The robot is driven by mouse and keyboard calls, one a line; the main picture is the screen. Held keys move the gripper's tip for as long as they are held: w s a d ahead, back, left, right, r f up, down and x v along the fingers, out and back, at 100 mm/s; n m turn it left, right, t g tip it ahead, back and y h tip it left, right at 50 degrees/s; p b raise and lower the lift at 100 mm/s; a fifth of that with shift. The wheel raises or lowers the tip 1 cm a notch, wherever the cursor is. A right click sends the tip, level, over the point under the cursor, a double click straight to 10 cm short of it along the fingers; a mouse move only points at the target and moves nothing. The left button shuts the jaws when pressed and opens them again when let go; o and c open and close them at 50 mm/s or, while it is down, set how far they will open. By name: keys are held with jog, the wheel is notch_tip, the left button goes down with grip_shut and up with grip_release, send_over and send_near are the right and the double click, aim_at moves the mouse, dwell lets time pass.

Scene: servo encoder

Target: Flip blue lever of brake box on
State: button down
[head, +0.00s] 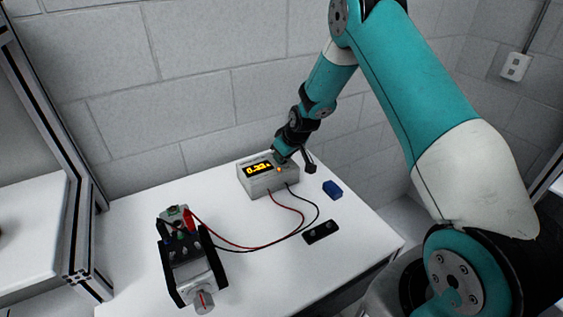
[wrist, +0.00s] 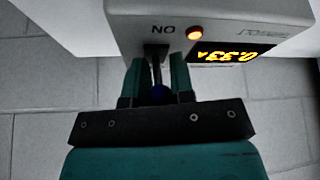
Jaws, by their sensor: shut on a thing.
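The brake box (head: 266,183) is a light grey box at the back of the white table, with a lit orange display and a lit orange lamp. In the wrist view the box (wrist: 150,14) fills the top, with an upside-down "ON" label and a display reading about 0.33 A. My gripper (head: 281,157) is at the top of the box, right of the display.
A motor rig (head: 190,262) stands at the front left, joined to the box by red and black cables (head: 290,209). A blue block (head: 332,190) and a black plate (head: 321,233) lie to the right of the cables. The wall is close behind.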

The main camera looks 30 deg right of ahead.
dwell(0.3)
jog(key=c, duration=1)
grip_release()
jog(key=b+v, duration=0.4)
jog(key=v, duration=1.3)
jog(key=shift+s+r, duration=0.1)
jog(key=shift+s, duration=0.15)
